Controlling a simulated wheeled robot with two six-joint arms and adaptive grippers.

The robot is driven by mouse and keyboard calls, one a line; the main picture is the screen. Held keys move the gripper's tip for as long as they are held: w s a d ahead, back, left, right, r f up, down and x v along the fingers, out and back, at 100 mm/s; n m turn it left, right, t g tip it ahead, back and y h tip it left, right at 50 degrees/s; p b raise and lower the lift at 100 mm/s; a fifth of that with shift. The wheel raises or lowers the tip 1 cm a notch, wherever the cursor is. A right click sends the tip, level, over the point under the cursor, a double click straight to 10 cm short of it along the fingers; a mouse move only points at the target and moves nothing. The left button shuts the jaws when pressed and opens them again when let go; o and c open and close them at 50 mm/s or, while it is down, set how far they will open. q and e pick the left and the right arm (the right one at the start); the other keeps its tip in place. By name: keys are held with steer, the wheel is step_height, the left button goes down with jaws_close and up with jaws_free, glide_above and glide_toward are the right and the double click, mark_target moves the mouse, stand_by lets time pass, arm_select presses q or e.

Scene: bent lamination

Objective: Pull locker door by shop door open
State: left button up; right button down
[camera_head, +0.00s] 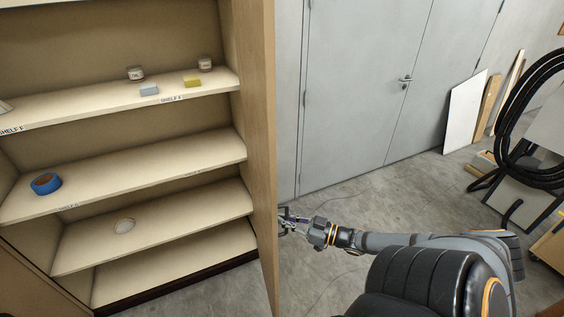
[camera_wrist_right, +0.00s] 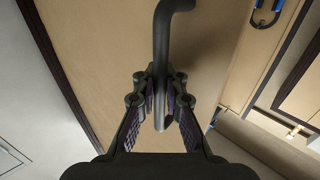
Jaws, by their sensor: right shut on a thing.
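The locker (camera_head: 238,78) stands open at the left in the head view, its shelves in sight. A tall wooden panel, which looks like the locker door (camera_head: 258,130), stands at its right side, seen nearly edge-on. My right gripper (camera_head: 284,222) is at this panel's right side, low down. In the right wrist view the wooden door (camera_wrist_right: 100,45) fills the middle, with a dark bar handle (camera_wrist_right: 161,45) on it. My right gripper's fingers (camera_wrist_right: 160,103) are shut on this handle from both sides. My left gripper is out of view.
The grey double shop door (camera_head: 365,85) is shut behind. The shelves hold blue tape (camera_head: 45,183), a yellow block (camera_head: 192,82) and small jars (camera_head: 136,74). Boards (camera_head: 464,110) and a black coiled hose (camera_head: 515,120) stand at the right.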

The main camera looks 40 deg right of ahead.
steer(key=shift+s+f, duration=0.1)
steer(key=shift+f, duration=0.05)
steer(key=c, duration=1.6)
jaws_free()
steer(key=shift+o, duration=0.9)
steer(key=shift+s+a+r, duration=0.1)
steer(key=shift+s+r, duration=0.1)
steer(key=shift+w, duration=0.1)
steer(key=shift+w, duration=0.1)
